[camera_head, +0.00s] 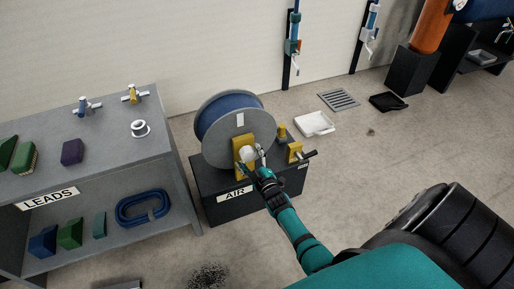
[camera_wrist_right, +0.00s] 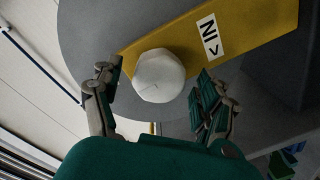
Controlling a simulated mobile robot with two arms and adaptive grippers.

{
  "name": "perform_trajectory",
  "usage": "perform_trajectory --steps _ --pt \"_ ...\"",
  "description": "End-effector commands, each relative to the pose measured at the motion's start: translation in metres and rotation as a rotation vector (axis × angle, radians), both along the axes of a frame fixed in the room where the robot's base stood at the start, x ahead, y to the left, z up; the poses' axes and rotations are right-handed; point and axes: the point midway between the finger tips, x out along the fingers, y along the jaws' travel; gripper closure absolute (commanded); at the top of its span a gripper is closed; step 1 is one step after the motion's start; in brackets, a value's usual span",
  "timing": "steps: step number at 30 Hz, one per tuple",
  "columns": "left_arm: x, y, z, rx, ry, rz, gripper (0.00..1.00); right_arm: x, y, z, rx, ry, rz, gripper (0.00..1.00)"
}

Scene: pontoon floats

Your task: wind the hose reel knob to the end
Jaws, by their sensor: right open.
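The hose reel (camera_head: 234,124), a grey drum with blue hose wound on it, stands on a dark stand labelled AIR. Its white faceted knob (camera_head: 248,154) sits on a yellow crank arm (camera_head: 239,143). In the right wrist view the knob (camera_wrist_right: 158,76) lies between the two fingers of my right gripper (camera_wrist_right: 158,97), on the yellow bar (camera_wrist_right: 262,32) with a label reading "IN" and an arrow. The right gripper is open, with a gap on both sides of the knob. In the head view this gripper (camera_head: 259,165) is close to the knob. My left gripper is not in view.
A grey bench (camera_head: 165,150) marked LEADS stands left, with taps, sponges and a coiled blue hose (camera_head: 143,207). A white tray (camera_head: 314,124) and floor drain (camera_head: 339,99) lie behind. Floor at right is mostly clear.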

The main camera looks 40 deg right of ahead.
Motion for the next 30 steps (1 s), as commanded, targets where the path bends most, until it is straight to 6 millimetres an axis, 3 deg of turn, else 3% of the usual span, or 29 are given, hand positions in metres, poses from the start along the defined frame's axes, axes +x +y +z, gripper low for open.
perform_trajectory --steps 9,15,30 --pt "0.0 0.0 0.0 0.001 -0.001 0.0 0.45 -0.068 0.015 0.002 0.001 0.004 0.0 0.24" --pt "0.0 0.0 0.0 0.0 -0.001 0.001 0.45 -0.094 0.021 0.004 0.001 0.003 0.0 0.24" --pt "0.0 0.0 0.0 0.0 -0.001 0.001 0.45 -0.101 0.022 0.005 0.0 0.001 0.001 0.24"
